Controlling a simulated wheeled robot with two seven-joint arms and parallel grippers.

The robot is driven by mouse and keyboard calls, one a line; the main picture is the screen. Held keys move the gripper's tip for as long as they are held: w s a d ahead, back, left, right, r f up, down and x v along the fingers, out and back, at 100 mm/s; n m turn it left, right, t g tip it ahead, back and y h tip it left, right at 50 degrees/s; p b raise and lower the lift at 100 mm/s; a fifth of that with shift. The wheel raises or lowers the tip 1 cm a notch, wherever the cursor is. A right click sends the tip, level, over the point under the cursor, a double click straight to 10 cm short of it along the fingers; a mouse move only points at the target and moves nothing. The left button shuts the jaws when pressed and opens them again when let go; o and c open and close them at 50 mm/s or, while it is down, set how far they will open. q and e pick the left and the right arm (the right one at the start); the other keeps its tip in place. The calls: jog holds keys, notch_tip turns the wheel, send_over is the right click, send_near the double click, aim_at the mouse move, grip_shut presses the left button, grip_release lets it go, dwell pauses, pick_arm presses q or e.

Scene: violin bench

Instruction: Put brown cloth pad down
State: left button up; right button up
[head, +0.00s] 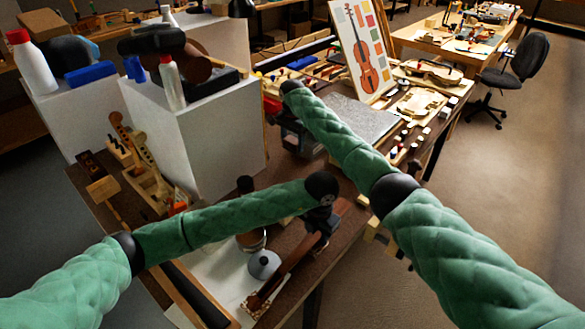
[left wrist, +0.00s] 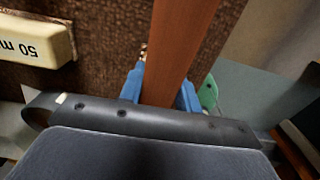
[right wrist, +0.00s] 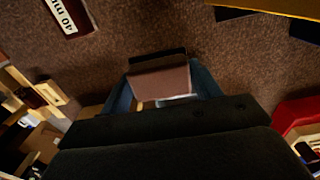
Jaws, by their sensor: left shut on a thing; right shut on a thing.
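The brown cloth pad (right wrist: 160,80) shows in the right wrist view as a brownish-mauve block with a dark far edge. My right gripper (right wrist: 163,92) is shut on it, with one blue finger at each side, above a dark brown speckled surface. In the head view my right gripper (head: 300,140) is dark and partly covered by its own arm; the pad cannot be made out there. My left gripper (head: 320,228) is shut on a long reddish-brown wooden piece (head: 292,256), which also fills the middle of the left wrist view (left wrist: 180,45).
A cream block marked 50 (left wrist: 38,40) lies left of the wooden piece. A label marked 40 (right wrist: 68,14) lies beyond the pad. White boxes (head: 205,130) stand on the left. A grey mat (head: 355,120) and a violin picture board (head: 362,50) are at the back.

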aim_at(293, 168)
notch_tip(293, 168, down, 10)
jog(key=shift+r, duration=0.1)
dwell(0.4)
jog(key=o, duration=0.9)
jog(key=shift+o, duration=0.2)
notch_tip(293, 168, up, 12)
jog(key=shift+r, duration=0.1)
